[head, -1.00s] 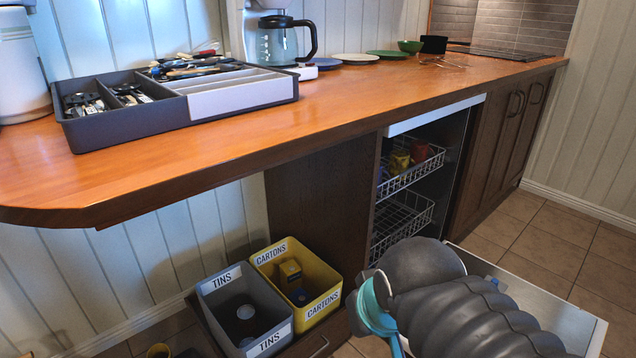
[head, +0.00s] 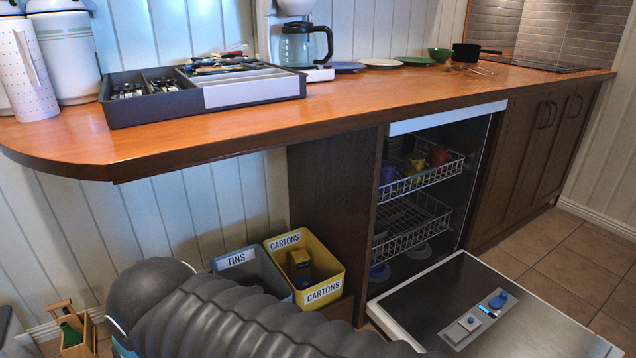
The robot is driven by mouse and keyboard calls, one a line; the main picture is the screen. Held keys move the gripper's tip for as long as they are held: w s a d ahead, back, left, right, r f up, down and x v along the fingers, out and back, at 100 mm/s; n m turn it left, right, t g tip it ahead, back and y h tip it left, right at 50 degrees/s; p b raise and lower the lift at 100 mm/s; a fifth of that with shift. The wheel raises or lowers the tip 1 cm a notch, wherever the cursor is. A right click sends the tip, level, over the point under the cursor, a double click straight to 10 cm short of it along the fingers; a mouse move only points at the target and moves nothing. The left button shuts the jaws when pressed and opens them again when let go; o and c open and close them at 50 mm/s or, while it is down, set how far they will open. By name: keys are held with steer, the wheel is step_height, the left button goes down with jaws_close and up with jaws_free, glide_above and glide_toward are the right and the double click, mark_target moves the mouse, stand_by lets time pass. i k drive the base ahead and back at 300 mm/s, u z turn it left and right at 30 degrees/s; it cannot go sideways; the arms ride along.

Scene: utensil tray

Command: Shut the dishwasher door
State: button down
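The dishwasher stands under the counter, its door (head: 520,316) folded down flat and open at the lower right of the head view. A light detergent unit with blue parts (head: 480,318) is on the door's inner face. Inside the dishwasher are an upper wire rack (head: 425,178) with cups and a lower wire rack (head: 420,230). My dark ribbed arm crosses the bottom of the view, left of the door and partly over its near corner. My gripper's fingers do not show, so its state is hidden.
A grey TINS bin (head: 238,262) and a yellow CARTONS bin (head: 330,268) stand just behind my arm. The counter (head: 330,112) overhangs them. A wooden caddy (head: 72,325) is on the floor at left. Floor tiles right of the door are clear.

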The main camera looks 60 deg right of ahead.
mark_target(424, 311)
steer(key=u, duration=0.1)
steer(key=k, duration=1)
steer(key=z, duration=2.05)
